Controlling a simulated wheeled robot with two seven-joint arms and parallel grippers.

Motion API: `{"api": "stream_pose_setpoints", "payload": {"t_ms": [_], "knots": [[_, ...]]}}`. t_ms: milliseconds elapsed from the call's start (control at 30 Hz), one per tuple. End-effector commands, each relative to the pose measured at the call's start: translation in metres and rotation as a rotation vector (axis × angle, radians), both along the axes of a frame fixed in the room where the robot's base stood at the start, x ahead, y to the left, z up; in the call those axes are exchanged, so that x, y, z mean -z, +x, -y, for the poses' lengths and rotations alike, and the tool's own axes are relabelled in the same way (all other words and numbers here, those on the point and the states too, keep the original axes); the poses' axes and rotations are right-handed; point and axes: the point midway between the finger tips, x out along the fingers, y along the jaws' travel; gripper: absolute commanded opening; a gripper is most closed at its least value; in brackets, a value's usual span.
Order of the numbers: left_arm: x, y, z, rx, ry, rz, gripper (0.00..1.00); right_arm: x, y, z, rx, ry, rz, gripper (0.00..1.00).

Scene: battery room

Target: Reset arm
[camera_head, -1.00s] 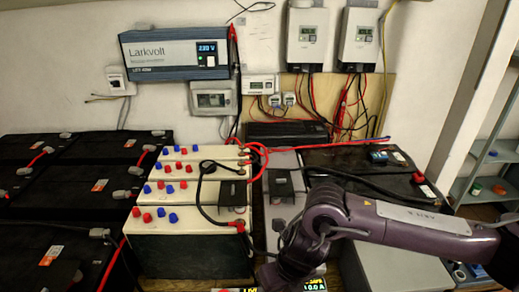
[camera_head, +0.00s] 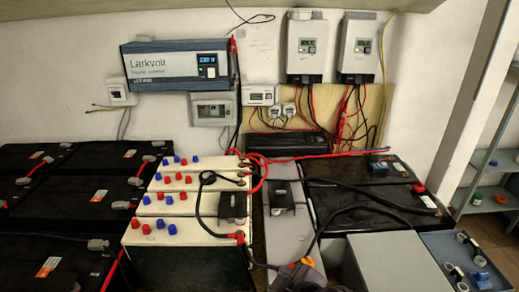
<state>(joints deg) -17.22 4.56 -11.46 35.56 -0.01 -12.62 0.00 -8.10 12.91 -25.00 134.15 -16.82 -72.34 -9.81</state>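Neither of my grippers shows in the head view, and no part of my arms can be made out for sure. Cream batteries (camera_head: 190,262) with red and blue terminal caps stand in the middle. A black cable with a red end (camera_head: 237,237) lies over them. An orange-tipped dark item (camera_head: 302,264) lies at the bottom centre, partly cut off by the frame edge; I cannot tell what it is.
Black batteries (camera_head: 45,225) fill the left, and more black batteries (camera_head: 370,205) stand right of centre. A grey box (camera_head: 395,262) and a tray (camera_head: 440,243) with small parts are at the lower right. The Larkvolt inverter (camera_head: 165,67) hangs on the wall. Shelves (camera_head: 490,190) stand far right.

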Motion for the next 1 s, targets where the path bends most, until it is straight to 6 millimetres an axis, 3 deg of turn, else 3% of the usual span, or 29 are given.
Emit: {"api": "stream_pose_setpoints", "payload": {"t_ms": [33,100,200,500,767,867,1000], "knots": [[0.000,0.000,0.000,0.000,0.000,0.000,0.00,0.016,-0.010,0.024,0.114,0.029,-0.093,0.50],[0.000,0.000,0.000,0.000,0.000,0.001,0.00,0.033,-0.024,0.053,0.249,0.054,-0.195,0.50],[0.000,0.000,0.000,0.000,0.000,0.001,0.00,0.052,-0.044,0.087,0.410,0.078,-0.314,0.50],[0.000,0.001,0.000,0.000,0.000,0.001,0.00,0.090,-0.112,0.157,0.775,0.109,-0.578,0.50],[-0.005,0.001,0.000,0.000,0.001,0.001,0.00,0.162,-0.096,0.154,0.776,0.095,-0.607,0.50],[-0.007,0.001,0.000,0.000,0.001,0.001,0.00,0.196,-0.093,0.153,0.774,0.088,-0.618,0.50],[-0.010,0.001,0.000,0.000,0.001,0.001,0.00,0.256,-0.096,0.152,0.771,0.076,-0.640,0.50]]}}
